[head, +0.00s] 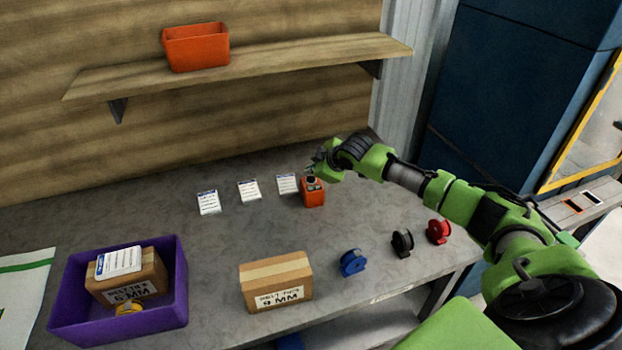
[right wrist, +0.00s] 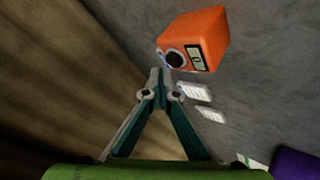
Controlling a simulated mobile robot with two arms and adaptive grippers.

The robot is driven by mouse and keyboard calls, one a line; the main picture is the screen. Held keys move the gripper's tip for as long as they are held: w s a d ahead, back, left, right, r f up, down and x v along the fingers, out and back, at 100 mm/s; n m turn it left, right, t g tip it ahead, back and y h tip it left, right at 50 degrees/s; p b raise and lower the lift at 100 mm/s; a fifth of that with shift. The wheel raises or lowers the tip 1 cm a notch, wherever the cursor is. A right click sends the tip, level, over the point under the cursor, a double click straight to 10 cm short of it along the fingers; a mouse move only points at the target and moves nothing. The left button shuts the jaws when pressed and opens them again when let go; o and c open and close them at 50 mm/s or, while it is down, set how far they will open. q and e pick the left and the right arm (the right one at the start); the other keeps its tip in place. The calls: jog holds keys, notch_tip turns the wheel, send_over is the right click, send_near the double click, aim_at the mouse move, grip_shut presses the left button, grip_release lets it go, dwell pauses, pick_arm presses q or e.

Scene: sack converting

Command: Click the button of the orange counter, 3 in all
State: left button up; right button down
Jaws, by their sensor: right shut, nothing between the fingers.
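The orange counter (head: 313,195) stands on the grey table near the back, right of the white cards. In the right wrist view the orange counter (right wrist: 208,28) shows a dark round button (right wrist: 175,58) and a small display that seems to read 0. My right gripper (head: 314,168) is shut and empty, just above the counter's top. In the right wrist view the fingertips of my right gripper (right wrist: 160,76) are beside the button; I cannot tell whether they touch it. My left gripper is not in view.
White cards (head: 249,191) lie left of the counter. In front are a cardboard box (head: 275,281), a blue spool (head: 353,262), a black spool (head: 402,243) and a red spool (head: 439,231). A purple bin (head: 171,315) stands front left. A wooden shelf (head: 290,61) holds an orange bin (head: 196,48).

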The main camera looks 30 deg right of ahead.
aim_at(312, 180)
jog(key=shift+f, duration=0.2)
jog(key=shift+f, duration=0.2)
jog(key=shift+s+f, duration=0.1)
jog(key=shift+f, duration=0.6)
dwell(0.8)
jog(key=shift+r+p, duration=1)
jog(key=shift+p, duration=0.05)
notch_tip(312, 180, up, 5)
jog(key=p, duration=0.5)
jog(key=shift+r, duration=0.1)
